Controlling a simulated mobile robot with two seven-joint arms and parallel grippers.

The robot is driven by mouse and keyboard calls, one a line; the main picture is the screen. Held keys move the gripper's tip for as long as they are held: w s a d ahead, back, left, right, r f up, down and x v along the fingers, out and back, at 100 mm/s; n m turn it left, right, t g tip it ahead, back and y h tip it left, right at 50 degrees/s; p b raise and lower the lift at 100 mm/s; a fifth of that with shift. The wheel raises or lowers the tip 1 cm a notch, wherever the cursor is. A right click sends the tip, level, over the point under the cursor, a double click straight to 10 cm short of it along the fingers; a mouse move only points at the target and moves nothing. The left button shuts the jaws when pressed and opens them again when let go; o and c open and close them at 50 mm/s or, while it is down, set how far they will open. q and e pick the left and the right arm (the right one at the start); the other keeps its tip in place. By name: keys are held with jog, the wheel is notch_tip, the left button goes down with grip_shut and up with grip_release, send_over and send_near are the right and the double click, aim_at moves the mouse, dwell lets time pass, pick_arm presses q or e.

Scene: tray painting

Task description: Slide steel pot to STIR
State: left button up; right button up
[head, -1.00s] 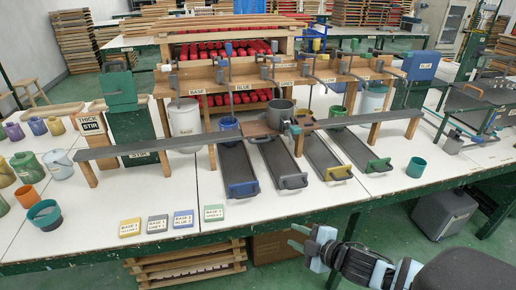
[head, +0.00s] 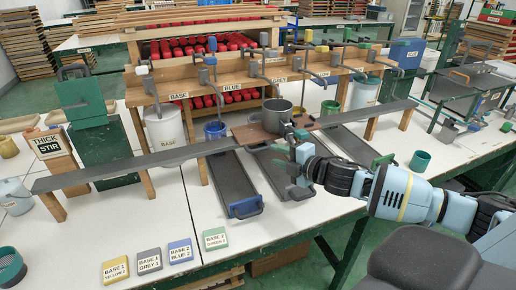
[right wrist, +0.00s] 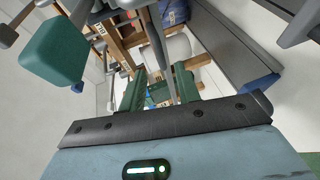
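The steel pot (head: 279,117) stands upright on a brown section of the long raised shelf (head: 150,160), right of the middle. A green knob (head: 302,134) shows just in front of it. My right gripper (head: 288,159) is in front of and below the pot, with its green fingers apart. The right wrist view shows the fingers (right wrist: 160,92) spread, with a grey bar seen between them; I cannot tell whether they touch it. The green STIR machine (head: 87,119) stands at the left end of the shelf, beside the THICK STIR sign (head: 47,143). My left gripper is not in view.
A wooden rack (head: 180,88) with hanging levers stands behind the shelf. Sloping dark trays (head: 237,180) with handles lie under and in front of it. Several colour-labelled blocks (head: 181,250) lie at the front. The shelf between pot and machine looks clear.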

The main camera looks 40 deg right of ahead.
aim_at(262, 150)
jog(key=shift+x, duration=3.9)
jog(key=shift+a, duration=0.1)
grip_shut()
